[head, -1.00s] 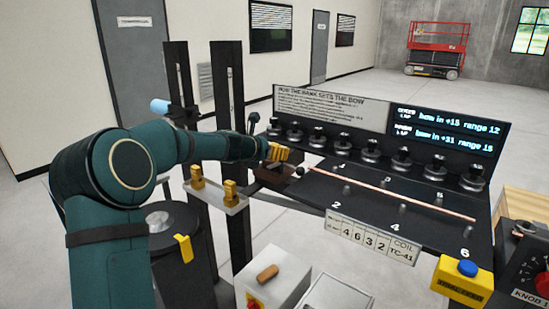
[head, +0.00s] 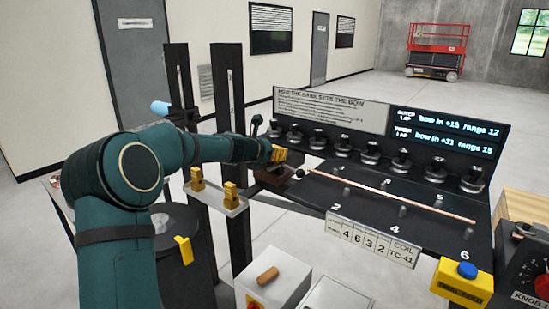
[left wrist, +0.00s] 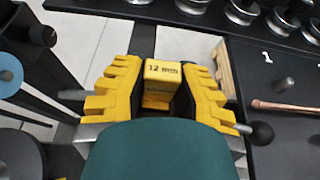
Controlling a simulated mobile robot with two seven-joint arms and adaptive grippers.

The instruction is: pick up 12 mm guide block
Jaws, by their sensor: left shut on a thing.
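The 12 mm guide block (left wrist: 163,72) is a small yellow block with "12 mm" on its top face. In the left wrist view it sits between the yellow fingers of my left gripper (left wrist: 163,92), which is shut on it. In the head view my left gripper (head: 278,154) is at the left end of the black bench. There the block cannot be told apart from the yellow fingers. My right gripper is not in view.
Two other yellow blocks (head: 197,178) stand on a pale rail left of the gripper. A copper tube (head: 400,196) lies across short pegs on the black bench (head: 330,203). Dark upright posts (head: 231,110) stand close by the arm. Several metal rollers (head: 345,146) line the bench's back.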

